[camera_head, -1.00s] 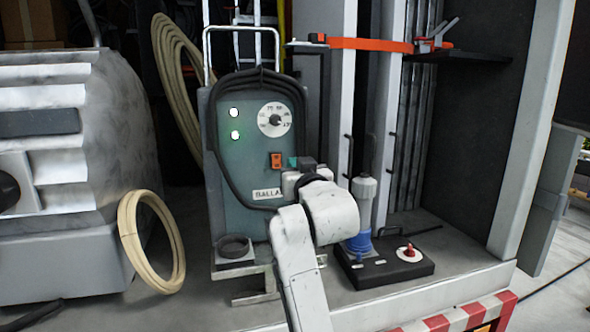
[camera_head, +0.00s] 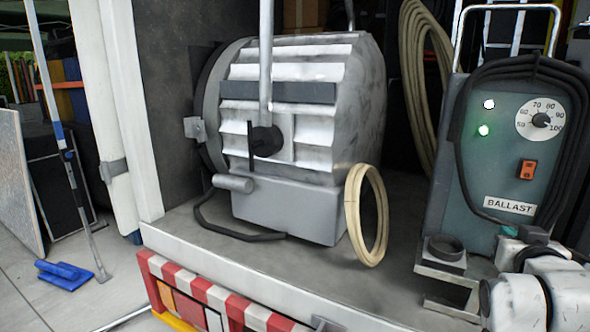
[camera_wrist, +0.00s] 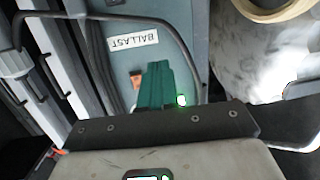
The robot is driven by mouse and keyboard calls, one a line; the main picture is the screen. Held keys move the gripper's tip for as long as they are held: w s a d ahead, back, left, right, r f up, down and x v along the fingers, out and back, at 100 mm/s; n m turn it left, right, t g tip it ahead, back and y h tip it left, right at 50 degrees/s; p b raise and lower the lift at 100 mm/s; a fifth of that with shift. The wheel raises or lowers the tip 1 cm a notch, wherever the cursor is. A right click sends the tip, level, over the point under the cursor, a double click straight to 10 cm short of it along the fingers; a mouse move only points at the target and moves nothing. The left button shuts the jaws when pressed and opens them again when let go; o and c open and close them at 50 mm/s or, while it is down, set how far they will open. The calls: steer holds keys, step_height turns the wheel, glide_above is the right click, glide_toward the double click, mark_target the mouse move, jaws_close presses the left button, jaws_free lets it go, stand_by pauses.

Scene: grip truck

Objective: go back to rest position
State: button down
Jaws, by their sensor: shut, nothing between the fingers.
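My gripper (camera_wrist: 157,85) shows in the wrist view as teal fingers shut together with nothing between them. It hangs before the grey-green ballast unit (camera_wrist: 115,60). In the head view the unit (camera_head: 500,150) stands at the right. It has a white dial (camera_head: 541,119), two lit lamps and an orange switch (camera_head: 527,169). My arm is folded low in the bottom right corner, in front of the unit's base. Its dark end is just under the BALLAST label (camera_head: 510,205). I cannot tell whether the fingers touch the unit.
A big ribbed lamp housing (camera_head: 285,130) stands left of the unit on the truck bed (camera_head: 210,230). A cream hose ring (camera_head: 367,215) lies against it.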

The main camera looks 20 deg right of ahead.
steer(key=a+f+n+g+y, duration=0.1)
steer(key=a+f+y, duration=0.2)
steer(key=a+f, duration=0.35)
steer(key=a+f+n+g+y, duration=0.15)
steer(key=a+f, duration=0.25)
steer(key=f, duration=0.6)
steer(key=s+a+f+n+g+y, duration=0.2)
steer(key=s+a+f+g+y, duration=0.1)
steer(key=s+a+f, duration=0.5)
steer(key=s+a+f+n+g+y, duration=0.3)
steer(key=s+a+f+g, duration=0.2)
steer(key=s+a+f, duration=0.4)
steer(key=s+f, duration=0.3)
steer(key=s, duration=0.1)
steer(key=shift+s+f, duration=0.15)
steer(key=shift+s, duration=0.25)
steer(key=c, duration=1.8)
jaws_free()
